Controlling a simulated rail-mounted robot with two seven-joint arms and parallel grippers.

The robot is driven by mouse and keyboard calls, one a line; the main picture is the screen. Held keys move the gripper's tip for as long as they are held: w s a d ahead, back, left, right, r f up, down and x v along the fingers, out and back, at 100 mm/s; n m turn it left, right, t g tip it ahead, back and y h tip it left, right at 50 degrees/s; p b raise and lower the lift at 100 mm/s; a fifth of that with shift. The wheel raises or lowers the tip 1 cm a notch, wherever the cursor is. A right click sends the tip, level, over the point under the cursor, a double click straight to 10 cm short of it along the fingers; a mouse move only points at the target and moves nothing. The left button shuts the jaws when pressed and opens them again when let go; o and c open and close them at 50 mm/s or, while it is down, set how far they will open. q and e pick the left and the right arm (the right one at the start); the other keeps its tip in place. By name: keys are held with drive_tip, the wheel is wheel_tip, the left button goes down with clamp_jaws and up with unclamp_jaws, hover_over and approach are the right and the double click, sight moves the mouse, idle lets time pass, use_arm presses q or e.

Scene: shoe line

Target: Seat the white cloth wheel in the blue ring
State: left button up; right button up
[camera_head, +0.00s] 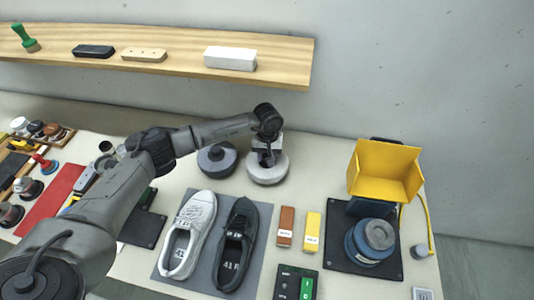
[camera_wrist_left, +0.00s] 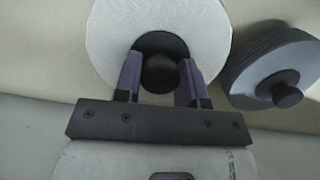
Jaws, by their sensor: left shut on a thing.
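The white cloth wheel (camera_head: 268,172) is at the back of the table, a pale thick disc with a dark hub and knob. In the left wrist view the wheel (camera_wrist_left: 108,38) fills the top middle. My left gripper (camera_head: 266,152) is over it, its two fingers (camera_wrist_left: 160,80) shut on the dark knob. I cannot tell whether the wheel touches the table. The blue ring (camera_head: 356,250) is at the right on a black base, around a grey round top, below the yellow hood. My right gripper is not in view.
A dark grey wheel (camera_head: 217,160) stands close to the left of the white one; it also shows in the wrist view (camera_wrist_left: 270,70). A yellow hood (camera_head: 384,172) rises behind the ring. Shoes on a grey mat (camera_head: 208,278), a brown block (camera_head: 286,226) and a yellow block (camera_head: 312,231) lie in front.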

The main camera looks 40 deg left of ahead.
use_arm(q)
drive_tip(key=shift+f+b, duration=0.1)
drive_tip(key=shift+b, duration=0.2)
idle(0.7)
idle(1.0)
drive_tip(key=shift+f+b, duration=0.1)
drive_tip(key=shift+b, duration=0.3)
drive_tip(key=shift+f+b, duration=0.4)
drive_tip(key=shift+f, duration=0.1)
drive_tip(key=o, duration=0.8)
drive_tip(key=shift+w+a+r+p, duration=0.15)
drive_tip(key=shift+r+p, duration=0.5)
drive_tip(key=shift+r, duration=0.8)
drive_tip(key=shift+w+a+r+p, duration=0.15)
drive_tip(key=shift+r+p, duration=0.45)
drive_tip(key=shift+r, duration=0.8)
drive_tip(key=shift+w+a+r+p, duration=0.15)
drive_tip(key=shift+r+p, duration=0.4)
drive_tip(key=shift+r, duration=0.8)
drive_tip(key=shift+w+d+r+p, duration=0.1)
drive_tip(key=shift+r+p, duration=0.4)
drive_tip(key=shift+r, duration=0.8)
